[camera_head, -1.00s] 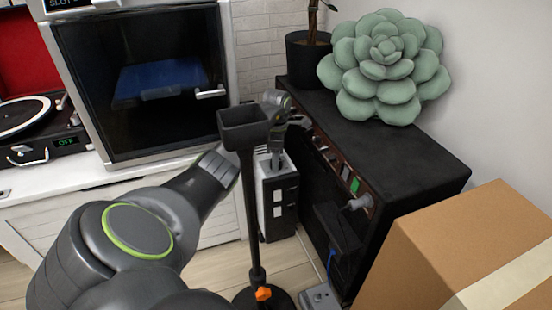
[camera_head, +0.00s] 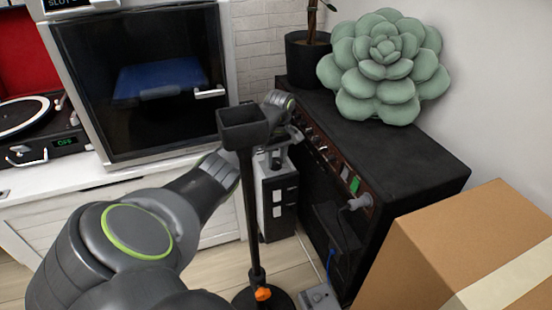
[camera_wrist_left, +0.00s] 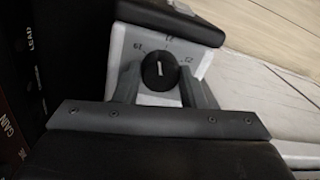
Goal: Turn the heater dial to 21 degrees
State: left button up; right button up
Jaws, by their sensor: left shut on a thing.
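The heater (camera_head: 276,200) is a white and black upright unit on the floor, between the cabinet and the black amplifier. Its black round dial (camera_wrist_left: 160,72) shows in the left wrist view on a white face, with marks that look like 19, 21 and 23. The dial's white pointer line points roughly up, near the middle mark; its exact setting is hard to read. My left gripper (camera_wrist_left: 160,86) is shut on the dial, with one finger on each side. In the head view my left gripper (camera_head: 276,156) is small and partly hidden at the heater's top.
A black stand (camera_head: 249,190) rises just in front of my left arm. The black amplifier (camera_head: 400,165) with knobs stands close on the right, a green succulent (camera_head: 385,70) on it. A cardboard box (camera_head: 450,250) fills the lower right. A glass-fronted machine (camera_head: 140,90) stands behind.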

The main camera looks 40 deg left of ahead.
pick_arm(q)
jog(key=m, duration=0.3)
jog(key=shift+m, duration=0.7)
jog(key=o, duration=1)
